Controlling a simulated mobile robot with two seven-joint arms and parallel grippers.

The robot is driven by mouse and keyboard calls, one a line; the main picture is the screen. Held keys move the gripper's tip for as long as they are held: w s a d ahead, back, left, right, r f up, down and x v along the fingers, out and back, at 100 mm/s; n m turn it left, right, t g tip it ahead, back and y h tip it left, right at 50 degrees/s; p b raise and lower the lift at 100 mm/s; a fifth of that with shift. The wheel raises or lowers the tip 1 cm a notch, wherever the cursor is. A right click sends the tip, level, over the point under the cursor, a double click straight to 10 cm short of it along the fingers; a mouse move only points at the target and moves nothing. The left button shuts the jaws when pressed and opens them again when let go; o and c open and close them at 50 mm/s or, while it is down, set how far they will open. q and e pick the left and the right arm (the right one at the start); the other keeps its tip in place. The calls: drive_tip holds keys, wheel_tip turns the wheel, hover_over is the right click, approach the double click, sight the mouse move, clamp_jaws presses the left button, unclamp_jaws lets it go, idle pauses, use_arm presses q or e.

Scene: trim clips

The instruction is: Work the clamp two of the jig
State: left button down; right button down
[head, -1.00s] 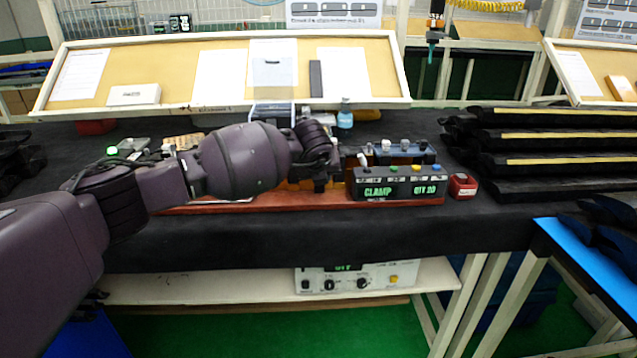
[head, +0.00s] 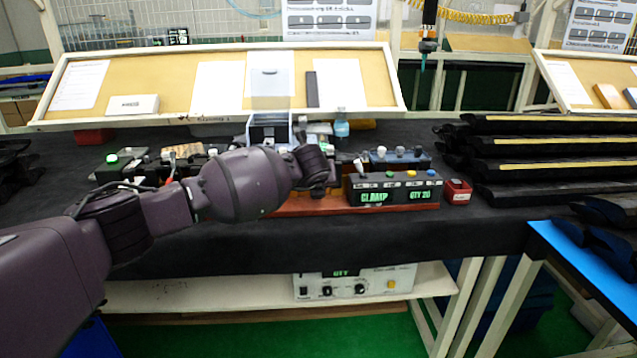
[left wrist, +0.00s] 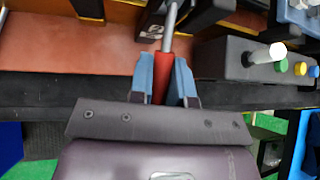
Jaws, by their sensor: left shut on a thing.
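My left gripper (left wrist: 163,80) is shut on the red grip (left wrist: 164,66) of a clamp lever, seen in the left wrist view. The lever's grey metal rod (left wrist: 170,20) runs away from the grip toward the top of the picture. I cannot tell from the picture which clamp number it is. The jig's red-brown base (left wrist: 70,45) lies below and beyond it. In the head view my left arm and wrist hide the fingers, the lever and much of the jig; the base (head: 300,205) shows beside the wrist. My right gripper is not in view.
A dark control box (head: 395,197) reading "CLAMP" and "QTY 20" stands close right of my left wrist, with a white-tipped toggle and coloured buttons. A small red box (head: 457,191) sits beside it. Dark trim parts (head: 540,160) are stacked at right.

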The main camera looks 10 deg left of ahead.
use_arm(q)
drive_tip(key=c, duration=1.1)
unclamp_jaws()
drive_tip(key=shift+s+r, duration=0.3)
drive_tip(key=shift+r, duration=0.05)
drive_tip(key=p+v, duration=0.3)
drive_tip(key=v, duration=0.6)
drive_tip(key=shift+s+r, duration=0.15)
drive_tip(key=shift+s, duration=0.25)
